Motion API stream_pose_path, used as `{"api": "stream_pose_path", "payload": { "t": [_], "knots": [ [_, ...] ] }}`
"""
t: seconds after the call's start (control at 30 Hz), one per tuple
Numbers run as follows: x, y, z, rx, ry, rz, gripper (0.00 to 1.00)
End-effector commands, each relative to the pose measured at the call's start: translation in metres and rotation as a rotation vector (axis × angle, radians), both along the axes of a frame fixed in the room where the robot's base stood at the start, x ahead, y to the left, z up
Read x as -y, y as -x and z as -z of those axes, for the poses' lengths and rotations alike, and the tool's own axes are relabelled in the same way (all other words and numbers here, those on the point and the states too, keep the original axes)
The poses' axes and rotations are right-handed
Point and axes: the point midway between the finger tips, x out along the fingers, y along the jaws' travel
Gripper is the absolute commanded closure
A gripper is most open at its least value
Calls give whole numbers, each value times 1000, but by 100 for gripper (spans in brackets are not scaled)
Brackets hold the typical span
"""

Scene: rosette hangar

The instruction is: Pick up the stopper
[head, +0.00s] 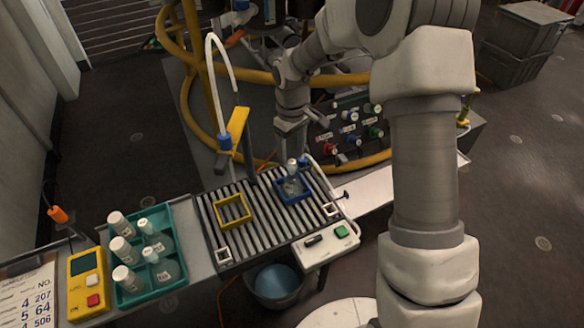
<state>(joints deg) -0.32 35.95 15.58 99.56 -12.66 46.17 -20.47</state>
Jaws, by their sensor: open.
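A clear flask (292,185) stands upright in a blue square holder (306,196) on the slatted rack. A pale stopper (291,164) appears to sit in its neck. My gripper (291,150) points down from above, close over the stopper, open and with nothing seen held in it. The fingers are small and dark here, so I cannot tell whether they touch the stopper or are around it.
A teal tray (177,235) of white-capped bottles and flasks stands at left beside a yellow device (88,285). An empty yellow frame (232,201) lies on the slatted rack (262,237). A yellow post (238,125) with a white hose rises behind. A bucket (277,300) stands below.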

Motion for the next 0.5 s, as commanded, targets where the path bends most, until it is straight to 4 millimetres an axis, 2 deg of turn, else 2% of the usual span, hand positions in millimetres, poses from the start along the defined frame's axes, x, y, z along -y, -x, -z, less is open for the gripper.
{"api": "stream_pose_path", "payload": {
  "t": [0.03, 0.13, 0.37, 0.5],
  "knots": [
    [1, 1, 12, -4, 1, 0, 30],
    [0, 1, 23, -3, 0, 1, 30],
    [0, 0, 25, -1, 0, 2, 30],
    [0, 0, 25, -1, 0, 1, 53]
  ]
}}
